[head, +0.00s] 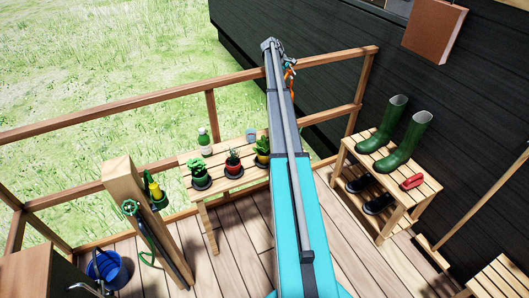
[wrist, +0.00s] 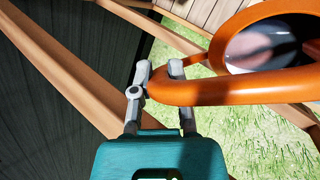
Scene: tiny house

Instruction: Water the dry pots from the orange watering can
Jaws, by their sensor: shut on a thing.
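My gripper (wrist: 160,76) is shut on the handle of the orange watering can (wrist: 275,84), whose open top shows in the wrist view. In the head view my gripper (head: 289,70) is small, beyond the wooden railing, and only a sliver of orange shows beside my arm.
A green-and-white bottle (head: 204,142) and a small grey-blue cup (head: 251,135) stand behind the plants. A wooden railing (head: 180,104) borders the deck. A post (head: 127,185) with a hose stands left. Green boots (head: 408,137) stand on a right bench beside the dark wall.

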